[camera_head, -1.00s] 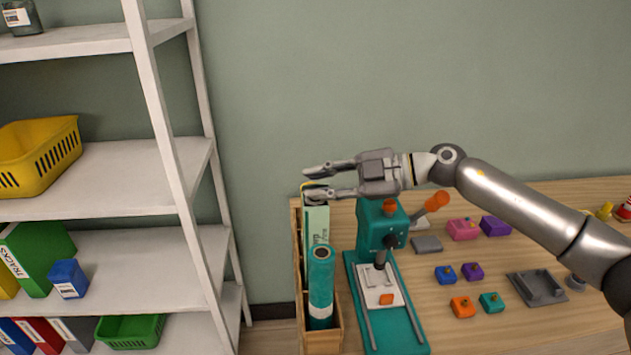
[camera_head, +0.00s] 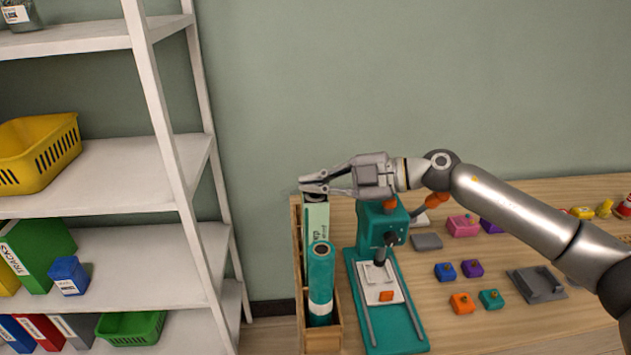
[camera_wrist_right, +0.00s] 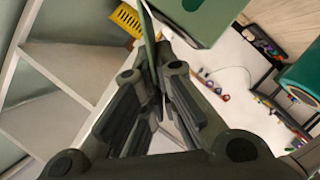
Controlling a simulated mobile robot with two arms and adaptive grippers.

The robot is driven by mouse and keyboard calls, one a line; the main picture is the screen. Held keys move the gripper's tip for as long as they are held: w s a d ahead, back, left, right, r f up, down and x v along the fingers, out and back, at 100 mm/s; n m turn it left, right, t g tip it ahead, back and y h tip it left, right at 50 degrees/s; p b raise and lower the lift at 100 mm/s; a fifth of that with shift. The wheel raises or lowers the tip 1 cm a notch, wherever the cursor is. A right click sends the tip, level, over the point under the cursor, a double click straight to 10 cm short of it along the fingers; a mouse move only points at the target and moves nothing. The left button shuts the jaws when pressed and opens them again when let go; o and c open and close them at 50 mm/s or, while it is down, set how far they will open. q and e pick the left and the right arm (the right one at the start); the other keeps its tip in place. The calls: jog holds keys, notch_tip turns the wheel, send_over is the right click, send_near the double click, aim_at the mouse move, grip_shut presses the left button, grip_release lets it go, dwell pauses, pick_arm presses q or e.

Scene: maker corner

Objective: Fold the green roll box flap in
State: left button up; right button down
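The green roll box (camera_head: 316,222) is a tall pale-green carton standing upright in a wooden rack on the bench. My right gripper (camera_head: 301,184) is at its top end, coming from the right, with its fingertips close together. The fingers hide the flap in the head view. My left gripper is not in view.
A teal roll (camera_head: 320,285) stands in front of the box in the wooden rack (camera_head: 322,340). A teal press (camera_head: 376,232) with an orange-tipped lever stands close right. Small coloured blocks (camera_head: 463,225) and a grey tray (camera_head: 537,286) lie further right. White shelving (camera_head: 110,180) stands left.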

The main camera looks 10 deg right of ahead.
jog(key=shift+s+f+n+t, duration=0.25)
jog(key=shift+f+n+t, duration=0.15)
jog(key=shift+n, duration=0.3)
jog(key=c, duration=1.7)
grip_release()
jog(key=shift+d, duration=0.15)
jog(key=v, duration=0.7)
jog(key=shift+d, duration=0.35)
jog(key=shift+s, duration=0.1)
